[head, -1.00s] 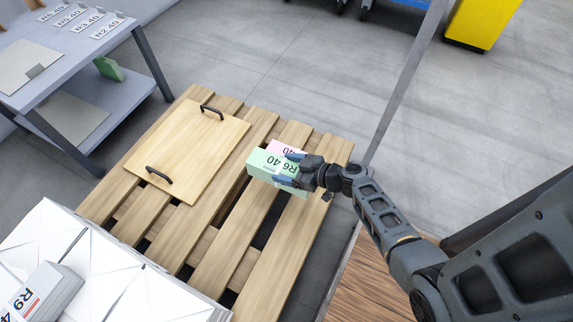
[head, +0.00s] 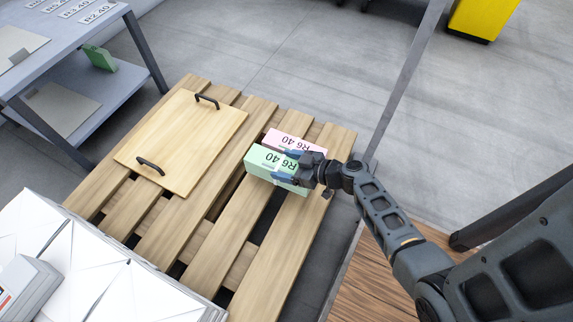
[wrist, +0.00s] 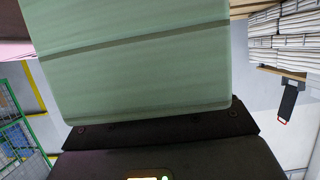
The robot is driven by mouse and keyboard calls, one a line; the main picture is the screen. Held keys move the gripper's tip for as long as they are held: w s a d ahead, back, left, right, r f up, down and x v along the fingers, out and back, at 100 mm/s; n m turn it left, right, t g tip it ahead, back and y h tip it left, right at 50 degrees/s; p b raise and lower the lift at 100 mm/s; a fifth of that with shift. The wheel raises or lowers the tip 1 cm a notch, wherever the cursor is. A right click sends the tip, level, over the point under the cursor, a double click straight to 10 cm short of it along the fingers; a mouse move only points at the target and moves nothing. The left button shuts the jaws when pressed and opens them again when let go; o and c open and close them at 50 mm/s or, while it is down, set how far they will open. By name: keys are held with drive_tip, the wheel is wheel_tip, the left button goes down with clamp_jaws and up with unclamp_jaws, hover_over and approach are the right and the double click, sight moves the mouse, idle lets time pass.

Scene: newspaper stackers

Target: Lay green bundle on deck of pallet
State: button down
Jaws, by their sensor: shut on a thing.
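The green bundle (head: 262,160), marked R6 40, is at the right part of the pallet (head: 203,232) in the head view. My gripper (head: 288,169) is shut on its right end. The green bundle fills the upper middle of the wrist view (wrist: 140,65). Whether its underside touches the deck slats or hangs just above them, I cannot tell. A pink bundle (head: 288,138), also marked R6 40, lies right behind the green one on the pallet. Any gap between the two is too small to tell.
A wooden board with two black handles (head: 185,140) lies on the pallet's left part. A white wrapped stack (head: 75,258) stands at the front left. A grey shelf table (head: 65,45) is at the back left. Slats in front of the green bundle are bare.

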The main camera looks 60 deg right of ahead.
drive_tip(key=shift+f+b, duration=1.4)
drive_tip(key=shift+b, duration=0.1)
drive_tip(key=shift+f+b, duration=0.3)
drive_tip(key=shift+f, duration=0.35)
drive_tip(key=shift+c, duration=1.7)
unclamp_jaws()
drive_tip(key=o, duration=0.3)
drive_tip(key=shift+o, duration=0.2)
drive_tip(key=shift+s+f, duration=0.1)
drive_tip(key=shift+p+v, duration=1)
drive_tip(key=shift+v, duration=2.85)
